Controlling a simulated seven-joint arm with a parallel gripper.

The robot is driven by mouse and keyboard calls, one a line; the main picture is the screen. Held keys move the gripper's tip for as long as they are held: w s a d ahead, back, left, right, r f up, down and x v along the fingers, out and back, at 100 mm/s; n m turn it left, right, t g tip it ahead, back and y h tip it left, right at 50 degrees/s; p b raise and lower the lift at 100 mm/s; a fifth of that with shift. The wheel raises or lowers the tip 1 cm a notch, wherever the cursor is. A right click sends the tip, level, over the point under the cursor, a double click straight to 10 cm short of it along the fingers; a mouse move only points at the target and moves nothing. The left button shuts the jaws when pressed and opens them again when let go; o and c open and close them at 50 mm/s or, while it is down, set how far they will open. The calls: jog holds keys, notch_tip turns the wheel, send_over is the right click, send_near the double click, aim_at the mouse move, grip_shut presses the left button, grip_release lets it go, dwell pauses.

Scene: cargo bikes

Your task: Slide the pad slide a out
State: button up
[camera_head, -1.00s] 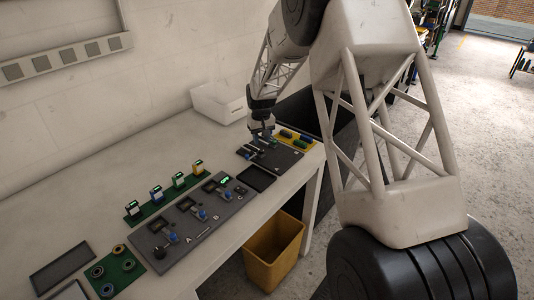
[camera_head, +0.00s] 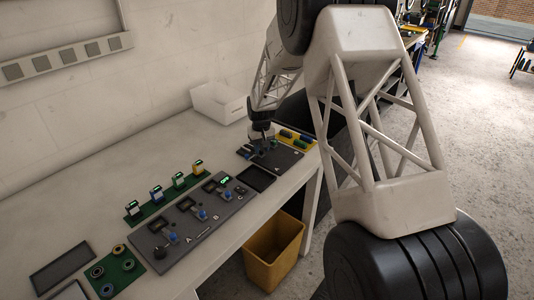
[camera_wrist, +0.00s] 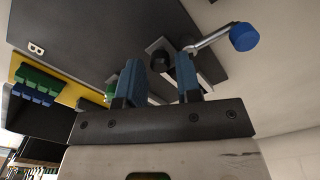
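My gripper (camera_head: 262,143) is low over the dark far panel (camera_head: 287,158) at the table's far end. In the wrist view its two blue fingers (camera_wrist: 159,82) stand apart. A black knob (camera_wrist: 161,61) on a grey, block-like fitting shows between and just beyond them; I cannot tell whether either finger touches it. A metal lever with a blue knob (camera_wrist: 243,37) is right of the fingers. No readable label marks pad slide a, so I cannot tell which part it is. My gripper hides much of the far panel in the head view.
A yellow board with green and blue blocks (camera_wrist: 38,82) adjoins the panel. A black tray (camera_head: 257,178) and a grey panel with blue-knobbed levers (camera_head: 201,215) lie nearer. A white bin (camera_head: 219,102) stands behind. A yellow bin (camera_head: 274,248) is on the floor.

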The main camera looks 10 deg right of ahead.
aim_at(278, 165)
jog(key=c, duration=0.5)
jog(key=shift+o, duration=0.2)
jog(key=shift+d, duration=0.1)
jog(key=shift+s+d, duration=3)
jog(key=o, duration=0.6)
jog(key=shift+o, duration=0.2)
jog(key=shift+r, duration=0.1)
jog(key=shift+r, duration=2.15)
